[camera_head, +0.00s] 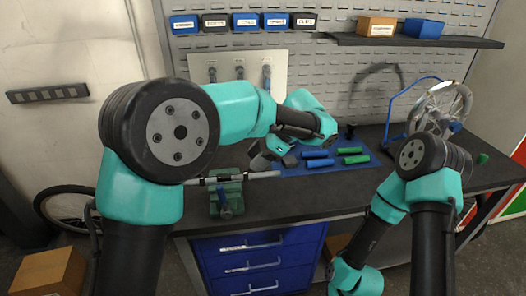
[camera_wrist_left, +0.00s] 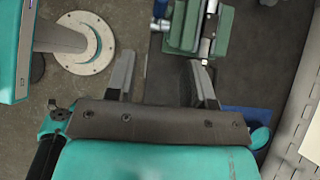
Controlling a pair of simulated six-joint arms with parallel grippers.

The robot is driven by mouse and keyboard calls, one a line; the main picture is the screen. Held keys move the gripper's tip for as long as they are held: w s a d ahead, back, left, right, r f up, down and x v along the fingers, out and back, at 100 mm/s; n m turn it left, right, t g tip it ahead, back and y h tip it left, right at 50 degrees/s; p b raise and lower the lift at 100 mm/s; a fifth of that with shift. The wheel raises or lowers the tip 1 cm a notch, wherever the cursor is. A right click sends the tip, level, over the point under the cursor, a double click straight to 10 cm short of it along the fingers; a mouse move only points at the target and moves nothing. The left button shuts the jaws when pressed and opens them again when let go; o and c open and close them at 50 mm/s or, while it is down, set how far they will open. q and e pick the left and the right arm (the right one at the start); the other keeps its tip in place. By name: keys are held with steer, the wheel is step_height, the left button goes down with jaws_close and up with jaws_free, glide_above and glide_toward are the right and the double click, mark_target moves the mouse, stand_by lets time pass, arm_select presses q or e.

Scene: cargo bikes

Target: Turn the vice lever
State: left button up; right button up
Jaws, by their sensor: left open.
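The green vice (camera_head: 232,188) is at the front edge of the dark workbench, with a pale rod (camera_head: 262,175) lying across it. Its dark bluish lever (camera_head: 224,204) hangs at the front. In the left wrist view the vice (camera_wrist_left: 184,38) is at the top, with a blue and silver part, likely the lever (camera_wrist_left: 160,14), on its left side. My left gripper (camera_head: 268,158) is above the bench, just behind and right of the vice. In the wrist view its fingers (camera_wrist_left: 163,82) are spread and empty, apart from the vice. My right gripper is out of view.
A blue mat (camera_head: 328,166) with blue and green grips lies right of the vice. A wheel on a stand (camera_head: 440,108) stands at the bench's right. Blue drawers (camera_head: 258,262) are below. A pegboard (camera_head: 330,75) with bins rises behind.

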arm_select(q)
steer(key=v, duration=0.2)
steer(key=shift+d+r, duration=0.2)
